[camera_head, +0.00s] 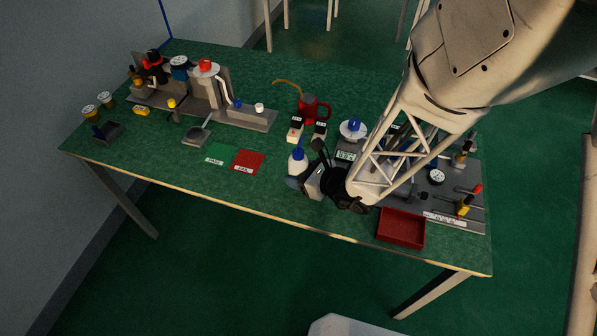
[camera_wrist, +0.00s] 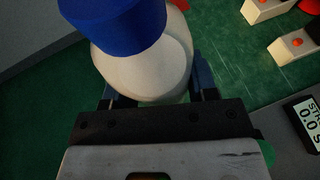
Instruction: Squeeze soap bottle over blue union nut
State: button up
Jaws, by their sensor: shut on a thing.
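The soap bottle (camera_head: 297,163) is white with a blue cap and looks upright over the green table, left of my wrist. In the wrist view its pale body (camera_wrist: 150,70) and blue cap (camera_wrist: 112,22) fill the space between my fingers. My gripper (camera_head: 299,178) is shut on the bottle's body; it also shows in the wrist view (camera_wrist: 152,95). I cannot tell whether the bottle's base touches the table. A blue piece (camera_head: 354,124) on a white round plate, right of the bottle, may be the blue union nut; it is too small to be sure.
A display unit (camera_head: 345,155) and two small button boxes (camera_head: 295,131) stand near the bottle. A red jug (camera_head: 314,108) is behind. Red and green cards (camera_head: 248,160) lie left, a red tray (camera_head: 401,229) front right. Fixtures fill the back left and right.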

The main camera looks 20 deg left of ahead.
dwell(0.3)
jog(key=w+a, duration=0.3)
jog(key=a, duration=0.1)
jog(key=w+a, duration=0.3)
jog(key=a, duration=0.2)
jog(key=w+a, duration=0.3)
jog(key=a, duration=0.2)
jog(key=shift+w+a+r, duration=0.25)
jog(key=shift+w, duration=0.1)
jog(key=w+a, duration=0.2)
jog(key=a, duration=0.5)
jog(key=w+a+r, duration=0.1)
jog(key=w+a, duration=0.1)
jog(key=a, duration=0.5)
jog(key=shift+w+a, duration=0.4)
jog(key=shift+s, duration=0.1)
jog(key=shift+s+f+m+g, duration=0.8)
jog(key=shift+s+f+m, duration=0.1)
jog(key=shift+s+f, duration=0.15)
jog(key=shift+s+f+m, duration=0.25)
jog(key=shift+f+m, duration=0.05)
jog(key=shift+f, duration=0.5)
jog(key=shift+g, duration=0.3)
